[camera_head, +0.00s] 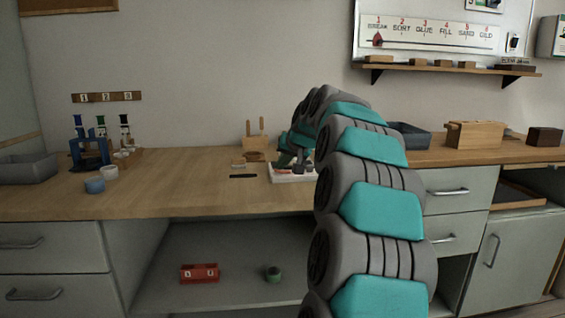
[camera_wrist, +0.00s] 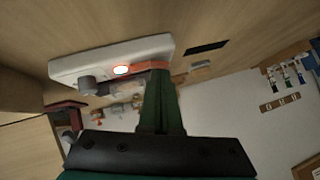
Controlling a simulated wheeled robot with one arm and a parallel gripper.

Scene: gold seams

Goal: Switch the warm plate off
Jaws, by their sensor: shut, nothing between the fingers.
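The warm plate (camera_head: 284,178) is a low white box on the wooden bench, partly hidden behind my arm. In the wrist view the white warm plate (camera_wrist: 72,69) fills the upper left. A small lamp (camera_wrist: 121,70) on its side glows white with a red rim, and a grey round knob (camera_wrist: 92,86) stands out near it. My gripper (camera_wrist: 159,73) shows as dark green fingers, shut and empty, with the tips close beside the lamp's side of the plate. I cannot tell whether they touch it. In the head view the gripper is mostly hidden by the arm.
A blue rack (camera_head: 90,150) with syringes, small cups (camera_head: 95,185) and a grey bin (camera_head: 28,168) stand at the left. A wall shelf (camera_head: 445,68) hangs at the right.

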